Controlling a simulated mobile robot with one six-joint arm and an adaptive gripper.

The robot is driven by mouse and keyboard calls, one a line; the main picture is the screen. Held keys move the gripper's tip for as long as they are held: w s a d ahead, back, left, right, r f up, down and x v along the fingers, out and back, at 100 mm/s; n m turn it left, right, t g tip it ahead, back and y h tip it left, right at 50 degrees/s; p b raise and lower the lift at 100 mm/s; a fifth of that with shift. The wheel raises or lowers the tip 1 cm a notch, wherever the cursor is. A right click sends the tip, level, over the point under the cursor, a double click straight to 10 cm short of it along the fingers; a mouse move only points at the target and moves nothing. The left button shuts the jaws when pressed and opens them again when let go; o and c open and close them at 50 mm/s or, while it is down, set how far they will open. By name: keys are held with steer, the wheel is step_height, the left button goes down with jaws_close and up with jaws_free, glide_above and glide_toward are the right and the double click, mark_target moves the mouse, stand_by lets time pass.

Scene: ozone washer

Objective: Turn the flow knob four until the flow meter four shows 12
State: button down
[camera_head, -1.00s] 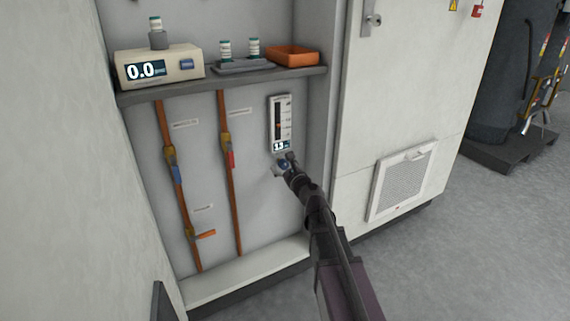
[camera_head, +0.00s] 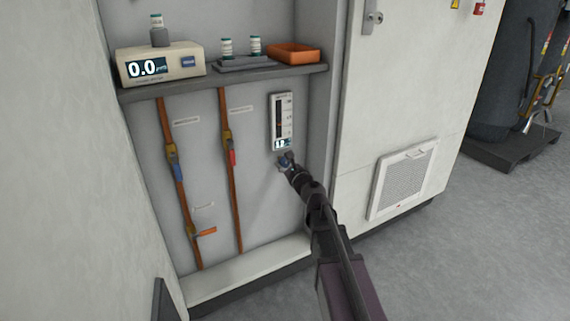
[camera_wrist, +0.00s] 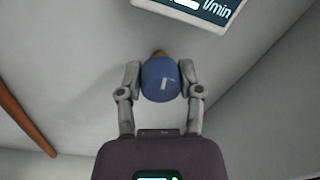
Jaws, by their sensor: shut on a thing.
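The flow meter (camera_head: 282,121) is a white upright panel with a dark scale and a small lit display at its bottom. The display's number is too small to read surely. The flow knob is round and blue with a white mark; it shows in the wrist view (camera_wrist: 161,80) just below the meter's "l/min" display (camera_wrist: 205,8), whose digits are mostly cut off. My gripper (camera_head: 287,162) is at the knob under the meter. In the wrist view my gripper's fingers (camera_wrist: 160,88) are shut on the knob, one on each side.
Two copper pipes (camera_head: 235,195) with valves run down the panel left of the meter. A shelf (camera_head: 225,84) above holds a 0.0 readout box (camera_head: 162,64), small bottles and an orange tray (camera_head: 293,48). A cabinet side wall (camera_head: 325,120) stands close on the right.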

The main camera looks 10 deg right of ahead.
stand_by(0.3)
steer(key=shift+c, duration=1.3)
jaws_free()
steer(key=shift+s, duration=0.1)
steer(key=v, duration=1.1)
steer(key=shift+s, duration=0.4)
steer(key=shift+d, duration=0.15)
steer(key=shift+n, duration=0.3)
